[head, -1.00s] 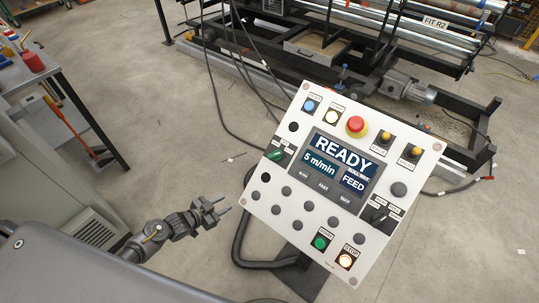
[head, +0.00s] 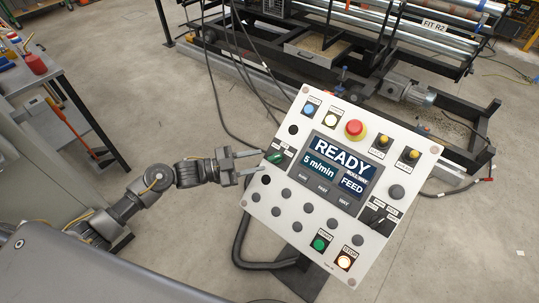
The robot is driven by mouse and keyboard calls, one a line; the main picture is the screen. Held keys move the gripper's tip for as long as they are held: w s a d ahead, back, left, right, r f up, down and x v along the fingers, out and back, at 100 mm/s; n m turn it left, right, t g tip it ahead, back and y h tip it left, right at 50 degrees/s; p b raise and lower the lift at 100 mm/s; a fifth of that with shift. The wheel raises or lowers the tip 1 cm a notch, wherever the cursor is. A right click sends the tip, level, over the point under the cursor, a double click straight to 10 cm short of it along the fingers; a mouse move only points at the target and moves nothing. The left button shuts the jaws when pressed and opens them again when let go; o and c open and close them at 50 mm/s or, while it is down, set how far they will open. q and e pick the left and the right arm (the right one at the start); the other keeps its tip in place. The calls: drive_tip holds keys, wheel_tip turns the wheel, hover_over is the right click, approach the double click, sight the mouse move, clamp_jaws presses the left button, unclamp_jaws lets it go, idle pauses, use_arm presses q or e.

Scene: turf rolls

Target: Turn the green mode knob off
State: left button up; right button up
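The green mode knob (head: 274,157) is on the left edge of the white control panel (head: 265,208), beside a small dark label plate. My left gripper (head: 262,163) comes in from the left, its two fingers pointing right and spread apart, with the tips at the panel's left edge close to the knob. I cannot tell whether the fingertips touch the knob. The panel's screen (head: 342,168) reads READY, 5 m/min and FEED. My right gripper is not in view.
A red emergency button (head: 354,129) and yellow knobs sit at the panel's top. A green START button (head: 319,243) and a lit STOP button (head: 344,261) are at the bottom. A black bent tube (head: 240,245) runs below the panel. A roller machine (head: 400,85) stands behind.

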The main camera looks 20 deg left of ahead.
sight(270, 158)
use_arm(q)
drive_tip(key=p+x, duration=0.1)
drive_tip(key=x, duration=0.4)
drive_tip(key=c, duration=0.6)
